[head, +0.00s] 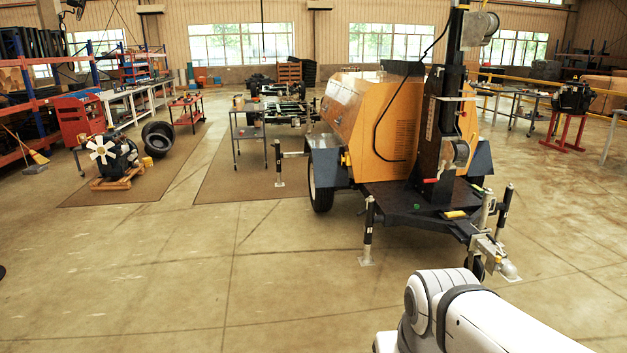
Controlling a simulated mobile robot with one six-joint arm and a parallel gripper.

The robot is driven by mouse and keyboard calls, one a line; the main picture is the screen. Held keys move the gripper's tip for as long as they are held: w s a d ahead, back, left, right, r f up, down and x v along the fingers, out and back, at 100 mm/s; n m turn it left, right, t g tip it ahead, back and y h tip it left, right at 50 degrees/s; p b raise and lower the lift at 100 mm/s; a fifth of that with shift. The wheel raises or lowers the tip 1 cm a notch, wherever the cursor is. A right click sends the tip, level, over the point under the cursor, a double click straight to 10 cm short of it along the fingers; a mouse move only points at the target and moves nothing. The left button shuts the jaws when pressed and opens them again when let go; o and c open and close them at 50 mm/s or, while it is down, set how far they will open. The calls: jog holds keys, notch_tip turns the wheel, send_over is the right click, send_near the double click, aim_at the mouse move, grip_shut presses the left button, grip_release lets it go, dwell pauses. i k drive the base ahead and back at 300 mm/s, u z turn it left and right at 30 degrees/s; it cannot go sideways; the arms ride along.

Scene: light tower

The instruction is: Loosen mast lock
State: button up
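The light tower (375,115) stands right of centre, a yellow-orange trailer unit with a black front deck. Its dark mast (435,135) rises upright at the front and runs out of the top of the picture. A winch drum (456,153) sits on the mast's right side. A small red part (430,181) shows low on the mast and a yellow part (455,214) on the deck edge. I cannot tell which part is the mast lock. My white arm is at the bottom right; my gripper is out of view.
The tower's outrigger leg (367,230) and tow hitch (495,255) stick out toward me. A small cart (248,133) stands left of the tower. An engine (113,155) on a pallet is at the left. The concrete floor at the front left is clear.

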aim_at(439, 69)
jog(key=u, duration=0.3)
jog(key=i, duration=3.05)
jog(key=z, duration=1)
jog(key=i, duration=0.55)
jog(key=z, duration=0.5)
jog(key=k, duration=0.75)
jog(key=z, duration=0.3)
jog(key=i, duration=2.6)
jog(key=z, duration=0.05)
